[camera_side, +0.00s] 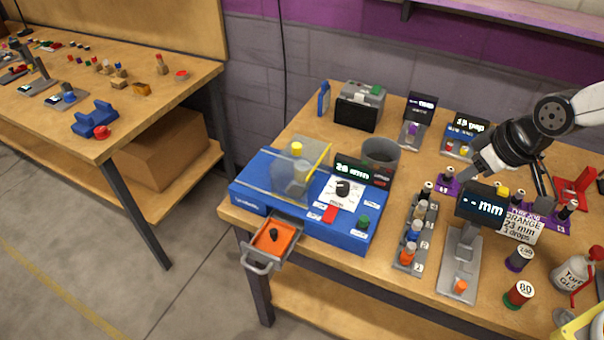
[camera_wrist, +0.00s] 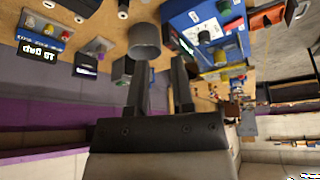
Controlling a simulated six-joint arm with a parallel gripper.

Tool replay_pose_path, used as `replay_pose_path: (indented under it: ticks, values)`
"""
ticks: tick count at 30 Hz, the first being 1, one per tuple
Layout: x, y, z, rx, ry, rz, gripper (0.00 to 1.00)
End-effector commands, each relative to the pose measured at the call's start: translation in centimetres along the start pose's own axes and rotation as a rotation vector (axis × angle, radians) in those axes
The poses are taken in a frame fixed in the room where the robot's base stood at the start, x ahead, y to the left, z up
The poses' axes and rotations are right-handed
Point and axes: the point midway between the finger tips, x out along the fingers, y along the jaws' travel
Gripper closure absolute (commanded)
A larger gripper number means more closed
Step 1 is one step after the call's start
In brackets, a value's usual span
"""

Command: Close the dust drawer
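The dust drawer (camera_side: 288,252) sticks out of the front left of the blue machine (camera_side: 262,200) in the side view, past the table's front edge. It has an orange inside with a small dark knob-like piece in it and a grey handle (camera_side: 258,267) at its outer end. In the wrist view the drawer (camera_wrist: 266,19) shows at the upper right, beside the blue machine (camera_wrist: 190,18). My gripper (camera_side: 512,180) is over the right part of the table, well to the right of the drawer. Its two fingers (camera_wrist: 160,66) are apart with nothing between them.
A grey cup (camera_side: 381,155) stands behind the machine. A small display stand (camera_side: 463,262) and a rack of small bottles (camera_side: 414,240) stand between my gripper and the machine. A glue bottle (camera_side: 570,275) is at the right. The space in front of the drawer is clear.

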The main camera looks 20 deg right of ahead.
Motion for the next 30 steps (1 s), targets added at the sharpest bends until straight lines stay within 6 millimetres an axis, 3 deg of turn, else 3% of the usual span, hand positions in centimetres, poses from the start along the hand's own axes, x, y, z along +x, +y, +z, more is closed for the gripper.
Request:
replay_pose_path:
  ticks: [5, 15, 24, 30]
  values:
    - [1.5, -3.9, -3.2, -0.161, 0.121, -0.035, 0.71]
    - [3.9, -15.0, -9.0, -0.536, 0.447, -0.033, 0.71]
    - [4.3, -24.9, -10.3, -0.815, 0.71, 0.076, 0.71]
    - [4.0, -29.2, -9.8, -0.934, 0.829, 0.169, 0.71]
